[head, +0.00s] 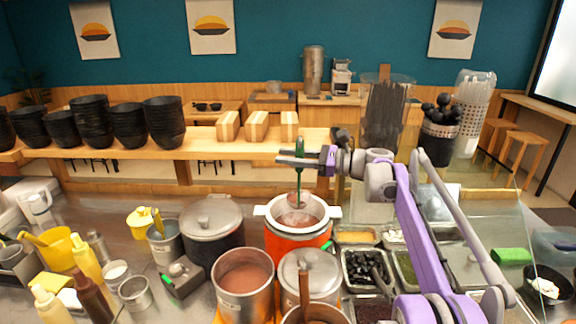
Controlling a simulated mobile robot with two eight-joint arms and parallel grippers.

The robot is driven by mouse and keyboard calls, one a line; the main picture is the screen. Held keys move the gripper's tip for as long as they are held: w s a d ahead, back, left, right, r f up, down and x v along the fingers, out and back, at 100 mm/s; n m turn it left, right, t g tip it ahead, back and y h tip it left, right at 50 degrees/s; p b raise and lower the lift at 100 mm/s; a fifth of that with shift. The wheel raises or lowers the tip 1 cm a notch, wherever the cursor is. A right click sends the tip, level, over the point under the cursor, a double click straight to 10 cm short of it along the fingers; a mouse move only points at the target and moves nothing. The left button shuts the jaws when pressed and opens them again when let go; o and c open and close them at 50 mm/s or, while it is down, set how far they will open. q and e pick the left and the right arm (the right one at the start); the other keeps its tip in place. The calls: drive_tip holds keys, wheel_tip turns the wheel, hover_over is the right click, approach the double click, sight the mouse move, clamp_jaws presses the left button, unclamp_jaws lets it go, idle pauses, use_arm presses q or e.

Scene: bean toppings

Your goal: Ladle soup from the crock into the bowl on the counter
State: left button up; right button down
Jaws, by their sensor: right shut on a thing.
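The orange crock (290,245) with a white rim and handles stands in the middle of the steel counter, with reddish soup (295,219) inside. My right gripper (299,158) is above the crock, shut on the green handle of a ladle (299,185). The ladle hangs upright, and its lower end is down in the crock's opening; whether the ladle holds soup cannot be told. A black bowl (534,293) with something white in it stands at the lower right, well apart from the gripper. My left gripper is not in view.
A lidded pot (211,228) and an open pot of reddish-brown liquid (245,284) crowd the crock. Topping pans (366,268) lie right of it beneath a glass guard. Stacked black bowls (93,121) stand on the wooden shelf behind. Squeeze bottles (87,264) stand at left.

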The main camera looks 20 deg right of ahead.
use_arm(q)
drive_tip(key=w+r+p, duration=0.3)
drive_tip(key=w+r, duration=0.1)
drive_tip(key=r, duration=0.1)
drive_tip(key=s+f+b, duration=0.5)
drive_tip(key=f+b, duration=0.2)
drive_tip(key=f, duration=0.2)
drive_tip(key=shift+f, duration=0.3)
use_arm(e)
drive_tip(key=w+d+f, duration=0.1)
drive_tip(key=w+f, duration=0.2)
drive_tip(key=f, duration=1.3)
drive_tip(key=shift+d, duration=0.15)
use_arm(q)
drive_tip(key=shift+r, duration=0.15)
use_arm(e)
drive_tip(key=shift+r, duration=0.2)
